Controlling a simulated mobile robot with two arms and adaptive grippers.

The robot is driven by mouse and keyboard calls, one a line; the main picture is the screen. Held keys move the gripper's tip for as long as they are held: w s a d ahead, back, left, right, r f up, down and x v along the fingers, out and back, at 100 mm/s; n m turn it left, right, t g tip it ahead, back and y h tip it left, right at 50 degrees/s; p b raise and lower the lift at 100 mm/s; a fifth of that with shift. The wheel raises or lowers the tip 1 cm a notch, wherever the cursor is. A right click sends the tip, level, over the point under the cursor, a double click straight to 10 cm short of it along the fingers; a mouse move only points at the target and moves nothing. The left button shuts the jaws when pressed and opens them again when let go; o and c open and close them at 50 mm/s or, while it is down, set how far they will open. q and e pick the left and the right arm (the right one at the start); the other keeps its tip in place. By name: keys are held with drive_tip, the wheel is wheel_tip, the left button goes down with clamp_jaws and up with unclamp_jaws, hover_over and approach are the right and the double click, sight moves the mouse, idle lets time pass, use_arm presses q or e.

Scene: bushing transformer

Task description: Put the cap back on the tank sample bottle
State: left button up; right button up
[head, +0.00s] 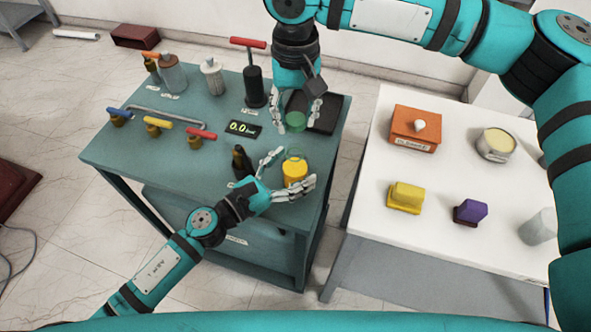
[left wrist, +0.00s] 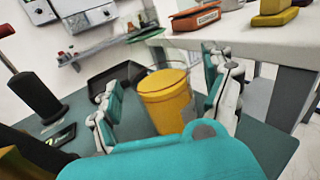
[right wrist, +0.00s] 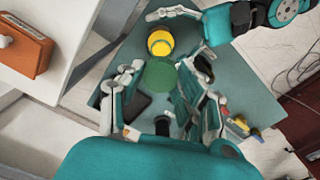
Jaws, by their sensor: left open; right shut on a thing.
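The tank sample bottle (head: 295,172) is a clear jar with yellow contents, upright near the right edge of the teal cart. Its clear upper part and open top show in the left wrist view (left wrist: 166,103). My left gripper (head: 294,165) is open, with one finger on each side of the bottle; I cannot tell whether they touch it. The green round cap (head: 295,121) is in my right gripper (right wrist: 158,74), which is shut on it. The cap (right wrist: 158,76) is beyond the bottle in the head view, apart from it.
A dark bottle (head: 242,163) stands just left of the sample bottle. A black tray (head: 325,112) is close by my right gripper. A display (head: 243,129), a red-handled pump (head: 254,88) and valves (head: 157,125) occupy the cart. A white table (head: 365,215) stands to the right.

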sight(295, 149)
use_arm(q)
drive_tip(key=shift+w+d, duration=0.2)
drive_tip(key=shift+d, duration=0.05)
use_arm(e)
drive_tip(key=shift+s+a, duration=0.1)
use_arm(q)
clamp_jaws()
use_arm(e)
drive_tip(key=shift+f, duration=2.5)
